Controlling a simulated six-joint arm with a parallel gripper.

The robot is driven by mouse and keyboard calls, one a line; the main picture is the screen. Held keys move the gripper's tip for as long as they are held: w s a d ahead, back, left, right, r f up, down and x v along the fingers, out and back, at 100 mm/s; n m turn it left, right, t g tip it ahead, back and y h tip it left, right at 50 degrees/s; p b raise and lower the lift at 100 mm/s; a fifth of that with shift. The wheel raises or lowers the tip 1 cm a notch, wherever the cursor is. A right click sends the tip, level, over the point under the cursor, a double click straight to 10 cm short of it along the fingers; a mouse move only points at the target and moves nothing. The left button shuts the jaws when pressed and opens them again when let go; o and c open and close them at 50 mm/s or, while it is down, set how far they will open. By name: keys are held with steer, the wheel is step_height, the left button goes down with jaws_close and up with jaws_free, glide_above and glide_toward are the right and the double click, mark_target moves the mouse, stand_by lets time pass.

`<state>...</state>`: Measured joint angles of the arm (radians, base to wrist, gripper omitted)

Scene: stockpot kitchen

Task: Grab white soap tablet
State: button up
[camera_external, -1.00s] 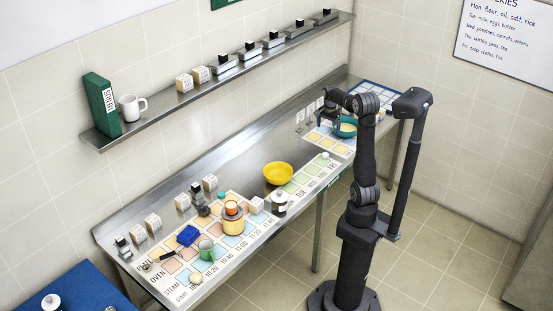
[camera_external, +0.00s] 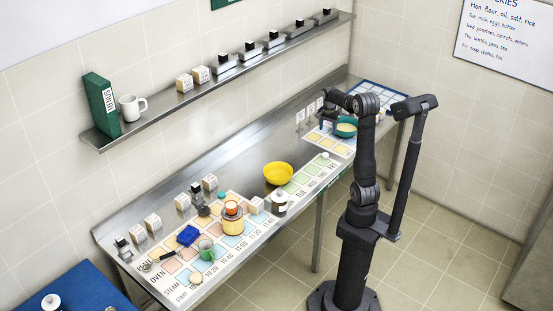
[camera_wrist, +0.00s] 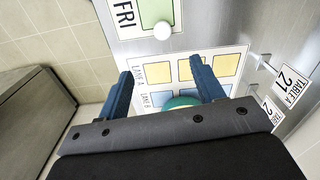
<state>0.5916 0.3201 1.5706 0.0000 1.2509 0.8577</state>
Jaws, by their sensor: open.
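A small white round piece, which may be the soap tablet, lies at the FRI end of the day strip in the external view (camera_external: 325,155). In the wrist view the white piece (camera_wrist: 162,31) sits at the edge of the green FRI square, beyond my fingertips. My gripper (camera_wrist: 164,82) is open, with two blue fingers spread wide and nothing between them. In the external view my gripper (camera_external: 327,110) is above the far part of the counter, beside the green bowl (camera_external: 346,131).
A yellow bowl (camera_external: 278,173) and a dark-lidded white jar (camera_external: 280,203) stand nearer along the counter (camera_external: 235,160). Table number cards (camera_wrist: 292,84) stand right of my fingers. A pale round piece (camera_external: 195,277) lies at the START end. The wall shelf (camera_external: 170,107) runs behind.

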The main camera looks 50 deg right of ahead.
glide_above(325, 154)
steer(key=f, duration=1.2)
steer(key=shift+s+a+f, duration=0.2)
steer(key=shift+s+a, duration=0.05)
steer(key=shift+s, duration=0.05)
steer(key=shift+n, duration=0.3)
steer(key=shift+w+d+f, duration=0.15)
steer(key=shift+d+f, duration=0.05)
steer(key=shift+f, duration=1.1)
steer(key=shift+w+d+f, duration=0.1)
steer(key=shift+d+f, duration=0.05)
steer(key=shift+f, duration=1.1)
steer(key=c, duration=1.1)
